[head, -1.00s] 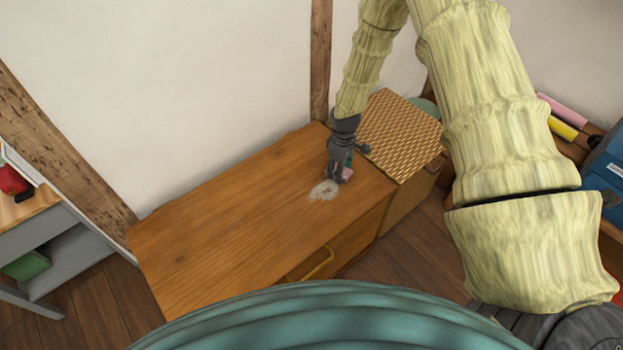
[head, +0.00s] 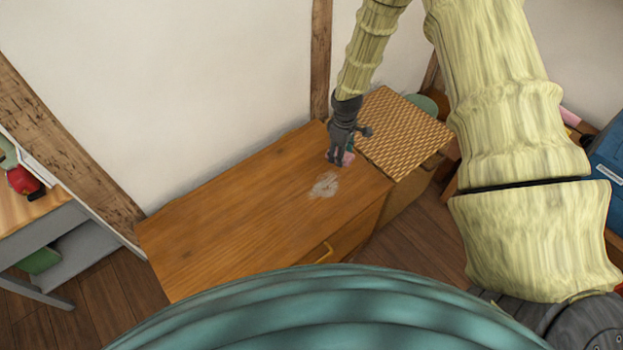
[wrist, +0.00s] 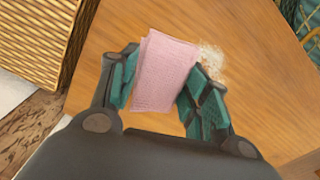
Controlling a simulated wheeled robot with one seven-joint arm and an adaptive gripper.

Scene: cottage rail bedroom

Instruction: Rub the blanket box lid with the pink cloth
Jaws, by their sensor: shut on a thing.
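The blanket box lid (head: 240,205) is a brown wooden top against the wall. A pale, smudgy patch (head: 325,185) lies on it near the right end, and it also shows in the wrist view (wrist: 211,62). My gripper (head: 341,158) is low over the lid, just behind the patch. In the wrist view my gripper (wrist: 165,85) is shut on the pink cloth (wrist: 164,72), which sits between its green finger pads. The cloth is beside the patch, partly overlapping its edge in that view. I cannot tell whether the cloth touches the wood.
A woven-topped box (head: 405,130) stands close by the lid's right end. A desk (head: 35,225) with a red object (head: 22,180) is at the left. A blue box (head: 608,165) is at the far right. The lid's left part is clear.

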